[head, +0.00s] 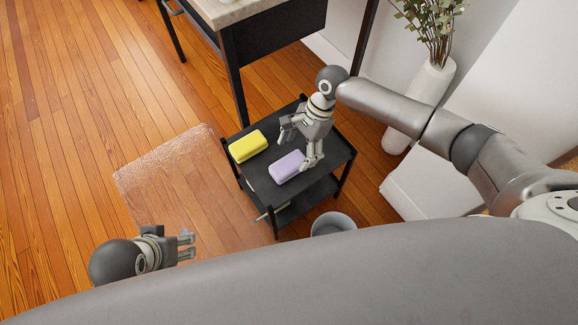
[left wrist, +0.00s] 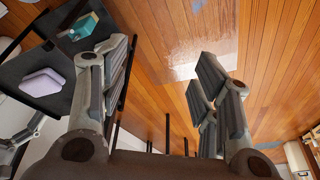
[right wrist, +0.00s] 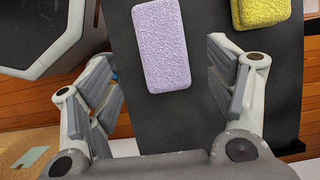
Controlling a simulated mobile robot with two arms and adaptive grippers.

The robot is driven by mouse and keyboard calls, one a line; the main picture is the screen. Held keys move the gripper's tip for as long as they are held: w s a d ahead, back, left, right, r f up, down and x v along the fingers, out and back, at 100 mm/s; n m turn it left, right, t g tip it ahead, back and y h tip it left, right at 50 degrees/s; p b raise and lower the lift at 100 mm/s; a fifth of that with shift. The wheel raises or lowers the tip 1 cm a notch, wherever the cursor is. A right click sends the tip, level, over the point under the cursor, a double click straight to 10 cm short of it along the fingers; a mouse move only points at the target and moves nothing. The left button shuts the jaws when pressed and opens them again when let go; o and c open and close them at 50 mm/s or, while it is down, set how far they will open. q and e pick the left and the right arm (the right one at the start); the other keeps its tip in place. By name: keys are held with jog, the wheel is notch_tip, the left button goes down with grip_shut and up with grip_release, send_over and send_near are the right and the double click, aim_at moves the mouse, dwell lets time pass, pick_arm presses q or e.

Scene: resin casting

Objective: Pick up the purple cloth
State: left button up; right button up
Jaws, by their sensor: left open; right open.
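The purple cloth (head: 287,167) is a pale lavender, rounded block-like pad lying flat on the top shelf of a black cart (head: 333,171). In the right wrist view the purple cloth (right wrist: 161,45) lies ahead of my open right gripper (right wrist: 163,70), roughly between the finger lines, with nothing gripped. In the head view my right gripper (head: 298,148) hangs over the cart, its fingers pointing down beside the cloth's far right edge. My left gripper (head: 189,246) is open and empty, over the floor at lower left. The cloth also shows in the left wrist view (left wrist: 42,86).
A yellow pad (head: 248,146) lies beside the cloth on the cart. A grey bin (head: 333,223) stands near the cart's front right. A black table (head: 272,45) is behind, and a white vase (head: 420,100) stands right. A clear glossy patch (head: 165,180) covers the floor left.

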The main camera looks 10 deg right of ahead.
aim_at(289, 163)
jog(key=shift+x, duration=0.8)
jog(key=shift+b+x, duration=0.7)
jog(key=shift+x, duration=0.3)
jog(key=b+x, duration=0.1)
jog(key=x, duration=0.1)
jog(key=shift+w+a+f, duration=0.1)
jog(key=shift+a+f, duration=0.1)
jog(key=shift+f, duration=0.05)
jog(key=shift+a+f, duration=0.1)
jog(key=shift+f, duration=0.05)
pick_arm(q)
jog(key=w+d+r+t+h, duration=0.1)
jog(key=w+t, duration=0.3)
jog(key=w, duration=0.4)
jog(key=shift+d, duration=0.75)
jog(key=shift+s+a+f+g+y+p, duration=0.1)
jog(key=shift+s+a+f+g, duration=0.2)
jog(key=shift+s, duration=0.4)
jog(key=shift+s+a+f+g+y+p, duration=0.15)
jog(key=shift+s+f+g, duration=0.1)
jog(key=shift+s+g, duration=0.35)
jog(key=shift+s+a+f+g+y+p, duration=0.1)
jog(key=shift+s+a+f+g, duration=0.15)
jog(key=shift+s, duration=0.55)
pick_arm(e)
jog(key=shift+f, duration=0.25)
jog(key=shift+c, duration=0.4)
jog(key=c, duration=1)
